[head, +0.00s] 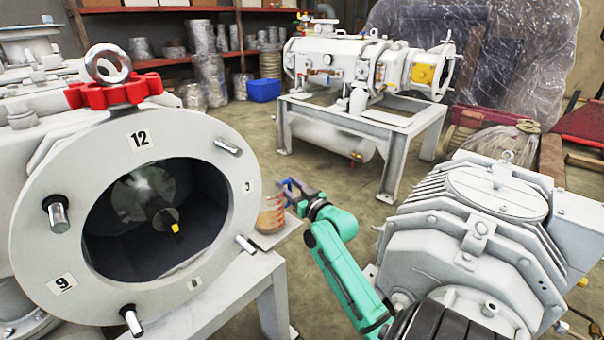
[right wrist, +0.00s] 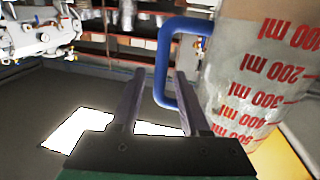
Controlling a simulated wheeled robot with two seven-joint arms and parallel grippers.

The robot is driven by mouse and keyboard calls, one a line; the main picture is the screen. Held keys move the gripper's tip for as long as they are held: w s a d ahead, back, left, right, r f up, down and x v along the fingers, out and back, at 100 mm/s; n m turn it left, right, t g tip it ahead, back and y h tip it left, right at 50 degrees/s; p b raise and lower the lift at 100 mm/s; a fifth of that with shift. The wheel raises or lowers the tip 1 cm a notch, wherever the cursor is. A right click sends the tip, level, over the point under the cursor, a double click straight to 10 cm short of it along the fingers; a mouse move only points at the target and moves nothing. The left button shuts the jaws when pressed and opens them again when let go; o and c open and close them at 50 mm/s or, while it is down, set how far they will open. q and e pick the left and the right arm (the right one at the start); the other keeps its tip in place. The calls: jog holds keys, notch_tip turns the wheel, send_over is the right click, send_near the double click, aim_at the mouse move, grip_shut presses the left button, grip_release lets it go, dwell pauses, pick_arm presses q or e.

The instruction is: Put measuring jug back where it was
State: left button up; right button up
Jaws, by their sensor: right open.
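The measuring jug (head: 270,214) is a clear vessel with red markings. In the head view it is at the right edge of the big white flange, over a small light ledge (head: 290,228). In the right wrist view the jug (right wrist: 250,85) fills the right side, with red ml marks and a blue handle (right wrist: 163,65). My right gripper (head: 289,190) is open beside the jug. In the right wrist view its fingers (right wrist: 158,85) are apart, and the handle appears near the right fingertip. I cannot tell whether they touch. My left gripper is not in view.
The white flange (head: 40,255) with protruding bolts and a dark round opening stands at left. A finned white machine (head: 480,235) stands at right. Another white machine on a frame (head: 365,112) and a blue bin (head: 264,90) are behind. Open floor (head: 340,185) lies between.

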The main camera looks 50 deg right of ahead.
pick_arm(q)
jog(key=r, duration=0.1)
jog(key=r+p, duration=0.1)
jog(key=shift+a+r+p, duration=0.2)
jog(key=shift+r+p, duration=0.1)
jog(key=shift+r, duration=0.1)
pick_arm(e)
jog(key=v, duration=0.9)
jog(key=shift+s, duration=0.2)
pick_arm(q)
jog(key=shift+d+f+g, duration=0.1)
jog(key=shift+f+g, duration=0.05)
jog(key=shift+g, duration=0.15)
